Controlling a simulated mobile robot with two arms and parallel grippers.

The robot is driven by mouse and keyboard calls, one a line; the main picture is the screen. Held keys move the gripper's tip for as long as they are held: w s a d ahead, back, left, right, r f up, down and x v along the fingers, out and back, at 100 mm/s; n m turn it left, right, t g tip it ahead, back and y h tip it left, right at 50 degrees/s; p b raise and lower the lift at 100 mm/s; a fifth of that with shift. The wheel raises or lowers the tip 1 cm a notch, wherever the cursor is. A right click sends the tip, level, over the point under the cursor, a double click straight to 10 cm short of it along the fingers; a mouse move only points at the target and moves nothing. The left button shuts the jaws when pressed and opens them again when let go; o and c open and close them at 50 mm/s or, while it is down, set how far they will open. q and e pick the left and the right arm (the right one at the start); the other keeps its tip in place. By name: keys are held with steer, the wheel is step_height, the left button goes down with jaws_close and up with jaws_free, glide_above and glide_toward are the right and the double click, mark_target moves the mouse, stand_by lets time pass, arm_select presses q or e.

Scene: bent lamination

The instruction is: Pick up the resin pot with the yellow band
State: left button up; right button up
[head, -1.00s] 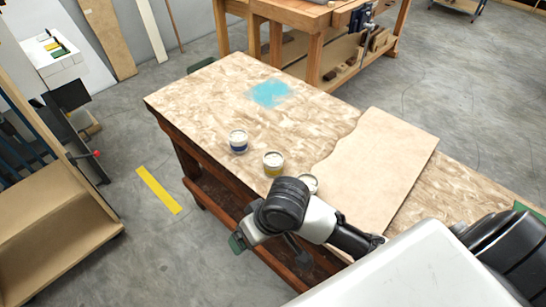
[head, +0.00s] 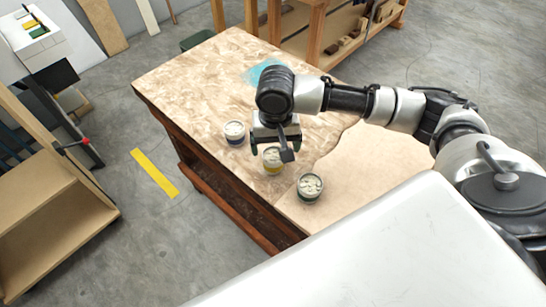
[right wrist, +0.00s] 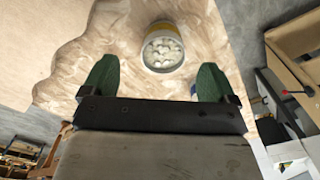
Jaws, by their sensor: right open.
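The resin pot with the yellow band (head: 272,166) stands upright on the workbench, partly hidden behind my right gripper (head: 276,146) in the head view. In the right wrist view the pot (right wrist: 162,48) shows its pale, lumpy top and a yellow band. It lies past the fingertips of my right gripper (right wrist: 155,80), roughly centred between the two green fingers and apart from them. My right gripper is open and empty. My left gripper is not in view.
The workbench (head: 190,85) is clear behind, except for a turquoise stain (head: 262,70).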

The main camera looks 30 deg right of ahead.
mark_target(273, 154)
steer(key=f, duration=0.7)
steer(key=shift+w+a+f, duration=0.1)
steer(key=shift+w+f, duration=0.1)
steer(key=shift+w, duration=0.2)
steer(key=c, duration=1.1)
steer(key=shift+o, duration=0.2)
steer(key=shift+r, duration=0.1)
